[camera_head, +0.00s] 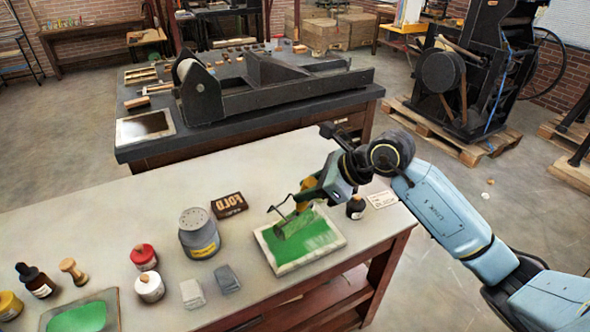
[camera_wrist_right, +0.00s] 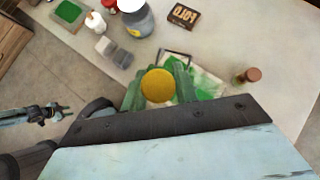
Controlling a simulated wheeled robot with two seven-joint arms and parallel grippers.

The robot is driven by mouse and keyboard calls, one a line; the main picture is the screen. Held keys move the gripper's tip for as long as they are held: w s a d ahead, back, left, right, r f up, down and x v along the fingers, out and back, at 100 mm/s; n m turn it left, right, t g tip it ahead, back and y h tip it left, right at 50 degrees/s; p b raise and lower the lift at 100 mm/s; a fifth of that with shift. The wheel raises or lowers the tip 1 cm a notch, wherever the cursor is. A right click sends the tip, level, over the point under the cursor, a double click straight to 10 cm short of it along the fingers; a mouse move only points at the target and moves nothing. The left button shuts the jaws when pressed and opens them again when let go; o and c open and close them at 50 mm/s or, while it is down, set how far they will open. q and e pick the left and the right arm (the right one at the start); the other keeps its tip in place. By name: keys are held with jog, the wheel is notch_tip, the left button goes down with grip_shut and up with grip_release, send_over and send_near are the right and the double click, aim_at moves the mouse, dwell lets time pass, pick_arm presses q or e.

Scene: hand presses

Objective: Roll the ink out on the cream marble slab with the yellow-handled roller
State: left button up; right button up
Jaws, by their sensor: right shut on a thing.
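The cream marble slab (camera_head: 333,247) lies at the right part of the pale table, with green ink over much of its top. My right gripper (camera_head: 318,190) is shut on the yellow-handled roller (camera_head: 303,185), above the slab. The roller's green-inked drum is over the slab's back half; I cannot tell whether it touches. In the right wrist view the round yellow handle end (camera_wrist_right: 158,86) sits between the green fingers, and the slab (camera_wrist_right: 207,82) is partly hidden behind them. A small dark jointed part at the left of that view may be my left gripper (camera_wrist_right: 42,114); its jaws are unclear.
Another slab with green ink (camera_head: 80,317) lies at front left. A black press stands behind.

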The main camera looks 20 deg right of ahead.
jog(key=w+d+f+m+t+h+p, duration=0.25)
jog(key=w+d+f, duration=0.2)
jog(key=w, duration=0.35)
jog(key=s+d+f+p, duration=0.2)
jog(key=s+p, duration=0.1)
jog(key=s, duration=0.8)
jog(key=shift+f+m, duration=0.3)
jog(key=shift+m, duration=0.15)
jog(key=shift+w+d+f+g+b, duration=0.1)
jog(key=shift+f+g+b, duration=0.2)
jog(key=shift+f, duration=0.1)
dwell(0.5)
